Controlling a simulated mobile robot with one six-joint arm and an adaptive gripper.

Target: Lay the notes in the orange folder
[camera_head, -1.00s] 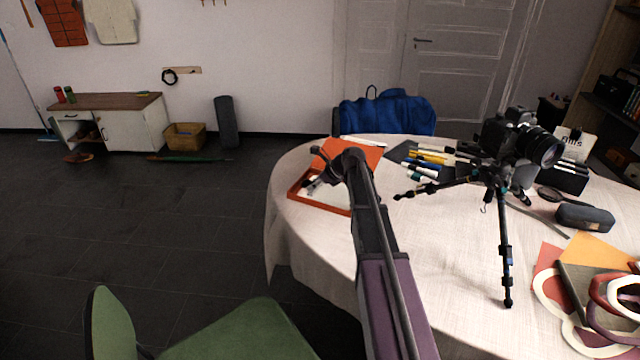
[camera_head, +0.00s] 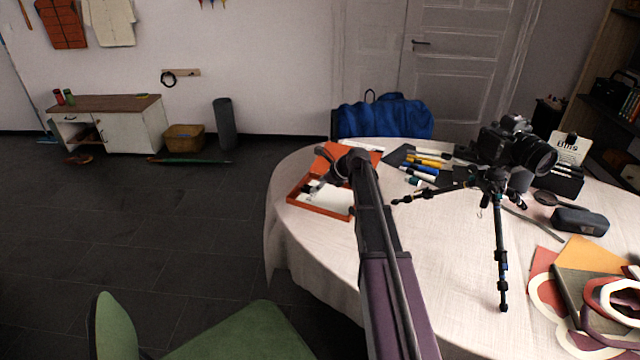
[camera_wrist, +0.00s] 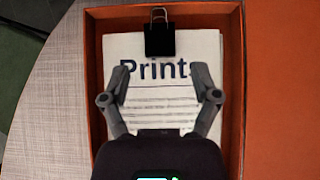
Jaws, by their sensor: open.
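The orange folder (camera_head: 322,211) is a shallow open tray with its flap laid back, on the left of the round table. In the wrist view its rim (camera_wrist: 236,100) surrounds a white paper stack (camera_wrist: 160,105) headed "Prints", held by a black binder clip (camera_wrist: 160,38). The stack lies flat inside. My gripper (camera_wrist: 161,85) is open above the stack, fingers spread over its left and right sides; contact cannot be told. In the head view my gripper (camera_head: 322,183) hangs over the folder and hides part of it. A clipped white sheet (camera_head: 568,148) stands at the table's right, its heading unclear.
A camera on a tripod (camera_head: 500,225) stands right of my arm. Pens (camera_head: 425,167) lie behind it. A dark case (camera_head: 580,220) and paper rings (camera_head: 600,305) lie on the right. A blue bag (camera_head: 385,117) is behind the table, a green chair (camera_head: 240,335) in front.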

